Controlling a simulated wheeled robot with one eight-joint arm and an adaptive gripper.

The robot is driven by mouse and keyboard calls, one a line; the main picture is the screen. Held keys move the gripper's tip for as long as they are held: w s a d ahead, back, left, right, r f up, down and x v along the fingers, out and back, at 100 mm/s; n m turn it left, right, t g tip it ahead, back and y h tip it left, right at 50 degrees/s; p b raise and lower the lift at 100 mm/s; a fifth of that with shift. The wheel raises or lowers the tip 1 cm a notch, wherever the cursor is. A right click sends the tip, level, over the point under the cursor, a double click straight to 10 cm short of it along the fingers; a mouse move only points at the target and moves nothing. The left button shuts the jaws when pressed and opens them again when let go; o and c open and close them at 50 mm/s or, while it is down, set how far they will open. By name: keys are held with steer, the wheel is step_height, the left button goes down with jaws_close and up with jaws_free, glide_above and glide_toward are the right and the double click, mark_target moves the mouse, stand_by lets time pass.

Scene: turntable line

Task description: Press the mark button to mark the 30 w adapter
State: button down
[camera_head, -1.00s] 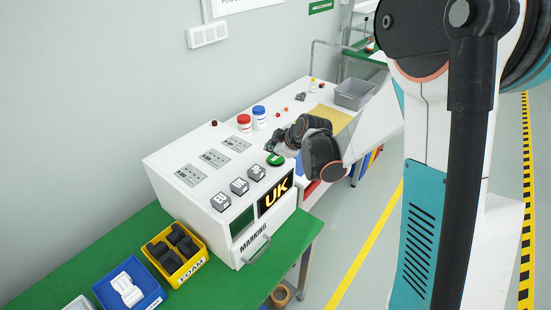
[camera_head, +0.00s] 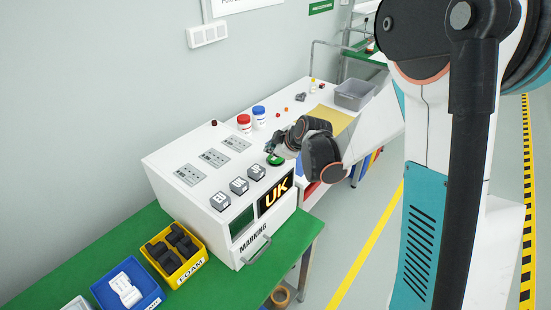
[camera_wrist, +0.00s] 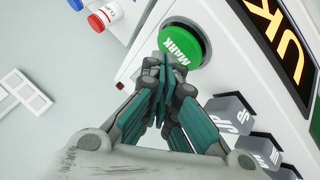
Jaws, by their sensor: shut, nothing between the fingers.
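The round green MARK button (camera_head: 275,160) sits on top of the white marking machine (camera_head: 170,165), next to the lit display reading UK (camera_head: 275,194). In the wrist view the green button (camera_wrist: 186,44) shows its MARK label, partly covered by my fingertips. My gripper (camera_wrist: 166,62) is shut and empty, with its tips over the button's near edge; I cannot tell whether they touch it. In the head view my gripper (camera_head: 272,151) is small and just above the button. I cannot make out a 30 W adapter.
Three grey keys (camera_head: 239,185) stand beside the button. Red (camera_head: 244,123) and blue-capped (camera_head: 259,117) jars stand behind it. A yellow FOAM bin (camera_head: 187,262) and a blue bin (camera_head: 139,293) stand on the green table (camera_head: 225,285). A grey tray (camera_head: 354,94) is farther back.

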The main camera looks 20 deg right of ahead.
mark_target(274, 159)
steer(key=shift+f+b, duration=0.5)
stand_by(0.6)
steer(key=shift+r, duration=0.1)
steer(key=shift+r+p, duration=0.6)
steer(key=shift+r, duration=0.2)
steer(key=shift+r, duration=0.1)
steer(key=shift+r+p, duration=1.6)
steer(key=shift+r, duration=0.85)
